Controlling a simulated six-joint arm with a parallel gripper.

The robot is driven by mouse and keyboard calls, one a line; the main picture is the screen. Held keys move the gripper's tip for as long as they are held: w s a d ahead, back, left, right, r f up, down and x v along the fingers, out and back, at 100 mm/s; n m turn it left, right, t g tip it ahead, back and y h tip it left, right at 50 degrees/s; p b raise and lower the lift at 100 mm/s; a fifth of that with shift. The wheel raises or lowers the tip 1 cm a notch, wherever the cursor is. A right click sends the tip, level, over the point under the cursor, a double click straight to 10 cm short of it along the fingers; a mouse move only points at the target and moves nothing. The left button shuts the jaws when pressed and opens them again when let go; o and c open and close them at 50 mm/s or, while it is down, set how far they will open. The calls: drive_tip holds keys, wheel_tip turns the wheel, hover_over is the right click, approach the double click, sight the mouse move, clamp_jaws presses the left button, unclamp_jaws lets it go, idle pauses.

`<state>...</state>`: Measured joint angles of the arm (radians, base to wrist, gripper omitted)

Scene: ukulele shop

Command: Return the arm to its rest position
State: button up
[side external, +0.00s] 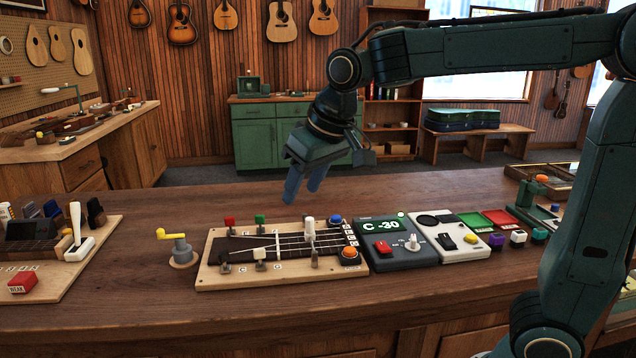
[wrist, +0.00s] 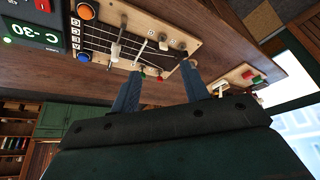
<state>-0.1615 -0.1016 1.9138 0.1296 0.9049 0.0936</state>
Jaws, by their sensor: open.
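My gripper (side external: 301,192) is open and empty, held in the air above the back edge of the workbench (side external: 150,210). It is behind and above the wooden string board (side external: 216,274), not touching it. In the wrist view my two blue fingers (wrist: 161,93) are spread apart with nothing between them. The board carries a fretboard with strings, red, green, white and blue knobs and an orange button (side external: 349,252). My arm reaches in from the right, its forearm roughly level and its wrist angled down.
A dark tuner box (side external: 395,262) reading "C -30" stands right of the board, with a pale panel (side external: 460,233) beside it. A grey crank with a yellow handle (side external: 180,245) stands left. A wooden tray with a red block (side external: 22,282) lies far left. Air around my gripper is clear.

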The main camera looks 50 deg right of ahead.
drive_tip(key=s+d+f, duration=0.2)
drive_tip(key=s, duration=0.8)
drive_tip(key=s+d+f, duration=0.1)
drive_tip(key=s+f, duration=0.2)
drive_tip(key=s, duration=0.7)
drive_tip(key=shift+s+d+f+n+t, duration=0.2)
drive_tip(key=shift+d+f+n+t, duration=0.1)
drive_tip(key=shift+d+t, duration=0.1)
drive_tip(key=shift+w+r, duration=0.1)
drive_tip(key=c, duration=0.9)
drive_tip(key=shift+w+d+r+g, duration=0.15)
drive_tip(key=shift+w+d+r, duration=0.05)
drive_tip(key=shift+w, duration=0.35)
drive_tip(key=shift+w+d+r+g, duration=0.15)
drive_tip(key=shift+w, duration=0.35)
clamp_jaws()
drive_tip(key=w+d+f+m+g, duration=0.1)
drive_tip(key=w+d, duration=0.3)
drive_tip(key=w, duration=0.4)
drive_tip(key=w+d+f+m+g, duration=0.2)
drive_tip(key=w+d+f+g, duration=0.1)
drive_tip(key=w, duration=0.6)
drive_tip(key=shift+d+g, duration=0.5)
drive_tip(key=shift+d, duration=0.8)
drive_tip(key=shift+f, duration=0.2)
